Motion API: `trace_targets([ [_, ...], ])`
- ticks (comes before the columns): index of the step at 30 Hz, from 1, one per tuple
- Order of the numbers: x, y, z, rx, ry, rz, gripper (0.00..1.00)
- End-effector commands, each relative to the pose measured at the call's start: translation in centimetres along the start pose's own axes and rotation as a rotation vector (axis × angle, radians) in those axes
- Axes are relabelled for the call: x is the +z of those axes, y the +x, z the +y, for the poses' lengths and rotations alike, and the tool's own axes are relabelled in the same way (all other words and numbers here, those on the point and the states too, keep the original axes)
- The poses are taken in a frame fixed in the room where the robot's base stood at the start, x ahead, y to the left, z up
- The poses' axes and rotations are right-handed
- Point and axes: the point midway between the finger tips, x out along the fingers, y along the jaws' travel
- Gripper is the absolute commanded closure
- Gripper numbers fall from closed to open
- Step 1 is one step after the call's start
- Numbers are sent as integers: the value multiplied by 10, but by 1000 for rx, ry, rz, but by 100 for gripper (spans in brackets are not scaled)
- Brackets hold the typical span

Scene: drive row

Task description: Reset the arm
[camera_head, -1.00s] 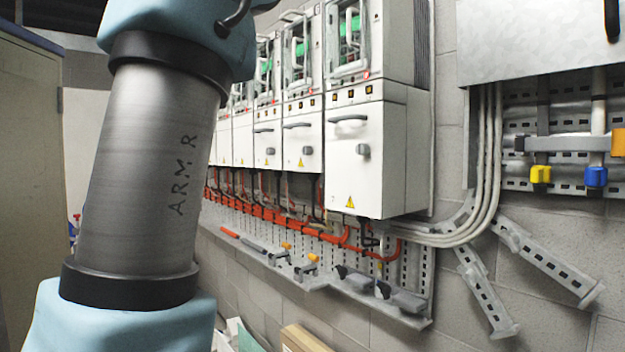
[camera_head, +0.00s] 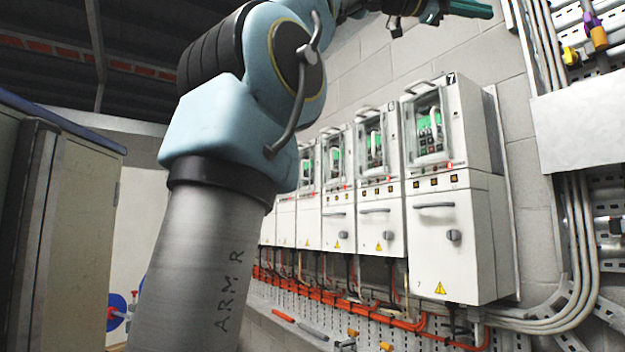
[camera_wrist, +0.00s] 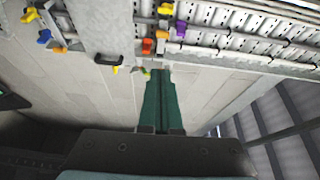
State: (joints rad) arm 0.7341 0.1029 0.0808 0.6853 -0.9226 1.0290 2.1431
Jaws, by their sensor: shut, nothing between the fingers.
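My arm, blue and grey with "ARM R" on its lower link, rises through the left-middle of the head view and bends over to the right at the top. My gripper (camera_head: 468,8) shows at the top edge of the head view as dark green fingers, raised above the row of white cabinets. In the wrist view the two green fingers (camera_wrist: 161,105) lie side by side, shut with nothing between them. They point across a pale block wall and touch nothing that I can see.
White drive cabinets (camera_head: 447,245) line the wall, the nearest marked 7. Orange cables (camera_head: 330,298) run below them. Grey conduits (camera_head: 572,270) and a metal box (camera_head: 585,125) are at right. A tall beige cabinet (camera_head: 75,215) stands at left. Coloured clips on perforated rails (camera_wrist: 230,35) cross the wrist view.

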Motion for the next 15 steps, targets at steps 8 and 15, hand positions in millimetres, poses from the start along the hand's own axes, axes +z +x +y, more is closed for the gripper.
trace_targets([
  [8,36,8,30,51,-126,-70,100],
  [15,84,14,78,116,-302,-177,100],
])
